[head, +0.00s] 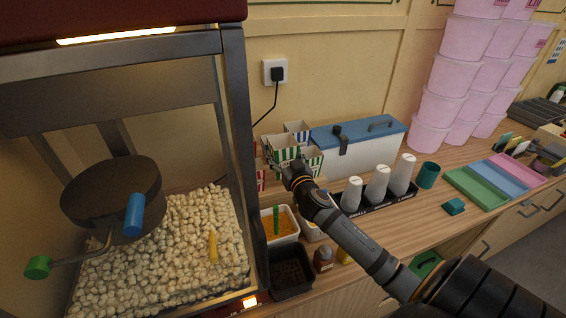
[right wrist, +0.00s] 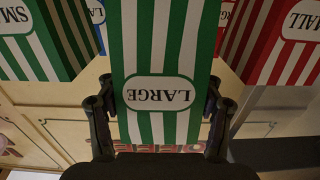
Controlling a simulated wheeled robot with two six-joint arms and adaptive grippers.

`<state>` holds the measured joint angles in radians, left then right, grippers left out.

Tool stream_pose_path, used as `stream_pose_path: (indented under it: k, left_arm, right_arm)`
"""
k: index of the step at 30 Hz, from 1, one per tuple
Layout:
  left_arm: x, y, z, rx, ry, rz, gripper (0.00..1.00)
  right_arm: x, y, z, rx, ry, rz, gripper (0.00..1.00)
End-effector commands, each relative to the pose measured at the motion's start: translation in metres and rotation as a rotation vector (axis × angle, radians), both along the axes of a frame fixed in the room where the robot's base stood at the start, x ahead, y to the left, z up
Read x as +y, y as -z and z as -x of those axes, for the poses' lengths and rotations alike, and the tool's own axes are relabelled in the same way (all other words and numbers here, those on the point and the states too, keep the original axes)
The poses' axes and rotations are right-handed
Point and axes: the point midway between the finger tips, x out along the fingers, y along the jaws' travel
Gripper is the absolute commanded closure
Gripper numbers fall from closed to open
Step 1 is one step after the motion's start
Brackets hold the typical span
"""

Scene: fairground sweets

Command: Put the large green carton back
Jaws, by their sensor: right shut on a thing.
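The large green carton (right wrist: 160,45) is green and white striped, with a LARGE label that appears upside down in the right wrist view. My right gripper (right wrist: 160,98) is shut on it, one finger on each side. In the head view my right gripper (head: 292,170) is among the striped cartons beside the popcorn machine, partly hiding them. A green SMALL carton (right wrist: 30,45) is at the left of the held one in the wrist view, and a red SMALL carton (right wrist: 280,45) is at the right. A blue striped carton (head: 298,128) stands behind. My left gripper is not in view.
The popcorn machine (head: 235,125) stands close on the left. A blue-lidded box (head: 365,155) is right of the cartons. White cups (head: 377,182) in a black rack and tubs of orange (head: 278,224) and dark (head: 290,272) contents are nearby.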

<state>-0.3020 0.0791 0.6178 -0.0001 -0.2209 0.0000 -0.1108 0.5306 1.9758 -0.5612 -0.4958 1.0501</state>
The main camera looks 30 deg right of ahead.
Motion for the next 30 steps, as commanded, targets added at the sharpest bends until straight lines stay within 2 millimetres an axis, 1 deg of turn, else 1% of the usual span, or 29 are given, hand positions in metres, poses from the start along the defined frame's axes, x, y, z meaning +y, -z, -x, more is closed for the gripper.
stream_pose_path:
  k: [2,3,6,8,15,20,21,24,25,26,30]
  left_arm:
    - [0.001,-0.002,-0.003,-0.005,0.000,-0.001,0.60]
    - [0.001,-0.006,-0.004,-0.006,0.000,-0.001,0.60]
    - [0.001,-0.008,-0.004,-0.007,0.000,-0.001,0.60]
    - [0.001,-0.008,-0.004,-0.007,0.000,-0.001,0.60]
    - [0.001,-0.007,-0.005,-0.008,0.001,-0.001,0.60]
    - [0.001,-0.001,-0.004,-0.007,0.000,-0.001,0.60]
    - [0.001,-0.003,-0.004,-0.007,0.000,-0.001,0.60]
    - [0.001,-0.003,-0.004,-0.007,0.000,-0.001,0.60]
    - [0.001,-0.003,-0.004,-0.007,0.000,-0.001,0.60]
    - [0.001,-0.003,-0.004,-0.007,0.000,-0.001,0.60]
    - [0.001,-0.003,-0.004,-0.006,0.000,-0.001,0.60]
  right_arm:
    - [-0.003,0.008,-0.005,0.004,0.002,-0.004,0.54]
    - [-0.003,0.015,-0.004,0.005,0.002,-0.004,0.54]
    - [-0.002,0.030,-0.004,0.003,0.002,-0.003,0.54]
    - [-0.002,0.035,-0.004,0.002,0.001,-0.003,0.54]
    - [-0.002,0.037,-0.004,0.001,0.000,-0.001,0.54]
    - [-0.002,0.041,-0.004,0.001,0.000,-0.001,0.54]
    - [-0.002,0.040,-0.004,0.001,0.000,-0.002,0.29]
    - [-0.002,0.040,-0.004,0.002,0.000,-0.001,0.15]
    - [-0.002,0.040,-0.004,0.002,0.000,-0.001,0.11]
    - [-0.002,0.040,-0.004,0.002,0.000,-0.001,0.10]
    - [-0.002,0.039,-0.004,0.002,0.000,-0.001,0.10]
